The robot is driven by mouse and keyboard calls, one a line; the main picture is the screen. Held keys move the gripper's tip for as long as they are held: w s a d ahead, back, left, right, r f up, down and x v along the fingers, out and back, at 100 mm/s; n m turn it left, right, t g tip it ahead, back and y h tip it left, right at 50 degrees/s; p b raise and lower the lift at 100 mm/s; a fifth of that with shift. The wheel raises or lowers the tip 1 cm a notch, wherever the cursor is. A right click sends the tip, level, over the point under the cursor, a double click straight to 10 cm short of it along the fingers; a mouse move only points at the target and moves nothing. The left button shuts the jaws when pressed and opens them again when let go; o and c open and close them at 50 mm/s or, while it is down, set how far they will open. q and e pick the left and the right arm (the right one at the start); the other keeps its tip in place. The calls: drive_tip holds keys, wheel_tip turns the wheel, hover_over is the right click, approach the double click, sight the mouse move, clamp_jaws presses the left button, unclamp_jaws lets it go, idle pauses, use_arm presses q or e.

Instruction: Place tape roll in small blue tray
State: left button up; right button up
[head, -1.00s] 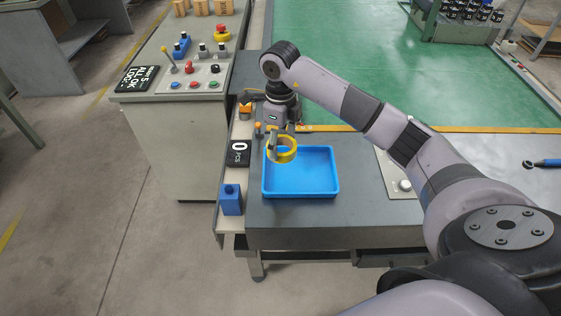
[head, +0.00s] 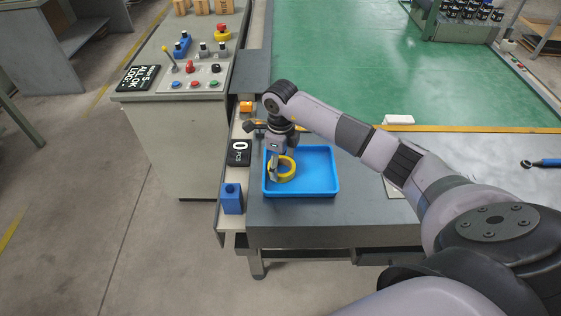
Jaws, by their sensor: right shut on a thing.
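A yellow tape roll (head: 288,174) is at the left part of the small blue tray (head: 325,190), inside its outline as seen from above. My right gripper (head: 274,172) is shut on the left side of the roll, its fingers pointing down. The roll looks low, within the tray walls; I cannot tell whether it touches the tray floor. The rest of the tray is empty. My left gripper is not in view.
The tray stands on a dark grey table (head: 310,235). A blue block-like object (head: 232,199) and a black counter display (head: 239,152) are left of the tray. A control console (head: 175,95) stands further left. A blue-handled tool (head: 545,163) lies at far right.

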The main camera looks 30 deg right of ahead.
drive_tip(key=o, duration=1.2)
drive_tip(key=shift+c, duration=0.2)
drive_tip(key=shift+r, duration=0.35)
wheel_tip(320, 180, up, 12)
drive_tip(key=b, duration=0.1)
drive_tip(key=shift+f+b, duration=0.2)
drive_tip(key=shift+b, duration=0.1)
drive_tip(key=shift+f, duration=0.1)
